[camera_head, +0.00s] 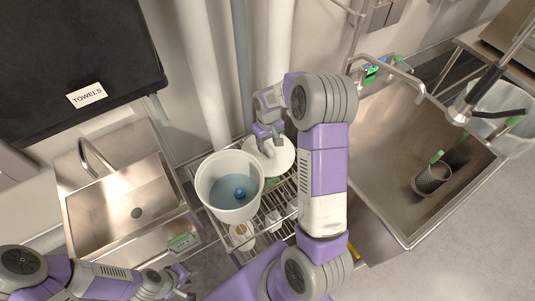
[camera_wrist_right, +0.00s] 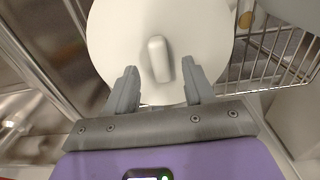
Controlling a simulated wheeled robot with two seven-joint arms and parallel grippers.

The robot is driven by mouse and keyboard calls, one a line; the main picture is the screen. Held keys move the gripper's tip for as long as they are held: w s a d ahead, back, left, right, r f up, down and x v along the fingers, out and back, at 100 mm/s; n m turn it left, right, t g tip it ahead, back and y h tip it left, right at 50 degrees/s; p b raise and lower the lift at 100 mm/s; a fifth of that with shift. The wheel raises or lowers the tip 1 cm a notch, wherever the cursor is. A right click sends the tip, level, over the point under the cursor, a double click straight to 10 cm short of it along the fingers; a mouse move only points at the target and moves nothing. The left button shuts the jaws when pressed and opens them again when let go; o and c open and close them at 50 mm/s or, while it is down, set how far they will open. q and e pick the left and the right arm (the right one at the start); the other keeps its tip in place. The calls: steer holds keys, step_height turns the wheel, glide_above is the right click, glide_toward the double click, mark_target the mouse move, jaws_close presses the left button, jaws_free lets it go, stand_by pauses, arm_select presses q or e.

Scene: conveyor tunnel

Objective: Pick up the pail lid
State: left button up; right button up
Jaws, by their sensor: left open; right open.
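The pail lid (camera_head: 280,158) is a white disc lying on the wire rack, right of the pail. It also shows in the right wrist view (camera_wrist_right: 113,35), with a raised oblong handle (camera_wrist_right: 158,60) at its middle. My right gripper (camera_head: 268,145) is over the lid, partly covering it; in the wrist view its open fingers (camera_wrist_right: 160,85) stand either side of the handle's line, slightly short of the handle. The white pail (camera_head: 205,172) stands open, with a blue object (camera_head: 240,193) inside. My left gripper (camera_head: 183,283) is low at the left, open and away from the lid.
The wire rack (camera_head: 262,219) sits between a left sink (camera_head: 105,199) and a large right sink (camera_head: 385,150). A small cup-like item (camera_head: 241,236) is in front of the pail. White pipes (camera_head: 204,80) rise behind the rack.

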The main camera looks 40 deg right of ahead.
mark_target(268, 148)
step_height(268, 148, down, 2)
steer(key=shift+f, duration=0.2)
steer(key=shift+r, duration=0.1)
jaws_close()
step_height(268, 148, up, 10)
steer(key=p, duration=0.2)
stand_by(0.4)
steer(key=c, duration=0.8)
jaws_free()
jaws_close()
